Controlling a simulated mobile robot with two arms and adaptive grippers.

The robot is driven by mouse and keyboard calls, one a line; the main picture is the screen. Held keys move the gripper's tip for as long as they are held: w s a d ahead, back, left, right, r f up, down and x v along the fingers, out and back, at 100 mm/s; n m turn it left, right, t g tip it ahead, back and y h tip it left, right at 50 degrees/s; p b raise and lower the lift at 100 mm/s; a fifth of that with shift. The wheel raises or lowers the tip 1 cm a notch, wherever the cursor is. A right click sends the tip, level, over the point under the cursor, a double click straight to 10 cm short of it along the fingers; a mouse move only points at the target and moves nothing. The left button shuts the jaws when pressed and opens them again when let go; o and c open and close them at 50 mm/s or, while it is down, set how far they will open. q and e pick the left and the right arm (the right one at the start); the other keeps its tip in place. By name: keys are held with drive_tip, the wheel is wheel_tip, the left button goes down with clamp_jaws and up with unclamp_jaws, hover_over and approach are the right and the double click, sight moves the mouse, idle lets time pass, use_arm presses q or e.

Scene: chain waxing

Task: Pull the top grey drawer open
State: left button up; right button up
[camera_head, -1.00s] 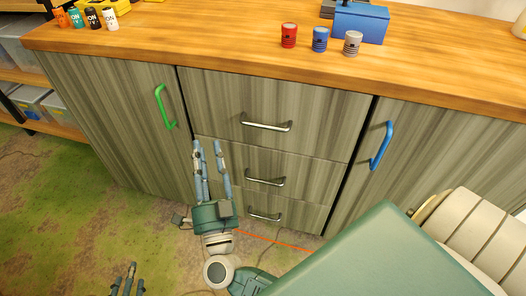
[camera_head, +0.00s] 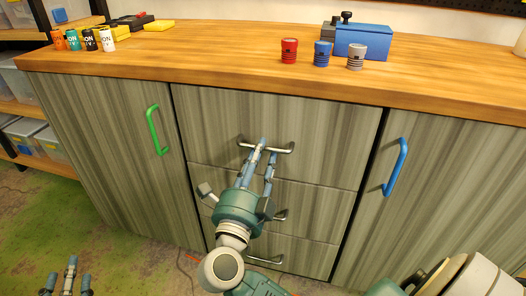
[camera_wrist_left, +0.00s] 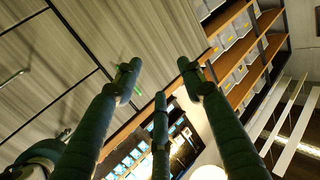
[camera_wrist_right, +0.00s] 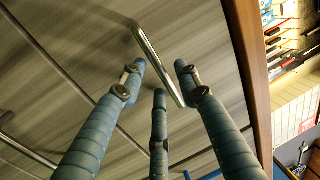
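The grey-striped top drawer (camera_head: 330,120) sits under the wooden worktop and looks closed, flush with the cabinet front. Its silver bar handle (camera_head: 283,150) also shows in the right wrist view (camera_wrist_right: 152,52). My right gripper (camera_head: 264,150) is at this handle, fingers pointing at the drawer front. In the right wrist view its fingers (camera_wrist_right: 160,80) are spread, with the bar appearing between their tips; contact cannot be told. My left gripper (camera_head: 70,268) is low at the bottom left, away from the drawers. Its fingers are open and empty in the left wrist view (camera_wrist_left: 161,78).
Two lower drawers with silver handles sit below, partly hidden by my right arm. Doors with a green handle (camera_head: 153,130) and a blue handle (camera_head: 396,168) flank the drawers. Red (camera_head: 289,51), blue and grey cans, a blue box (camera_head: 362,42) and several small cans stand on the worktop.

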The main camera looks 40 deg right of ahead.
use_arm(q)
drive_tip(key=shift+w+d+r+t, duration=0.15)
drive_tip(key=shift+r+t, duration=0.35)
drive_tip(key=shift+r, duration=0.6)
use_arm(e)
drive_tip(key=shift+x, duration=1.25)
clamp_jaws()
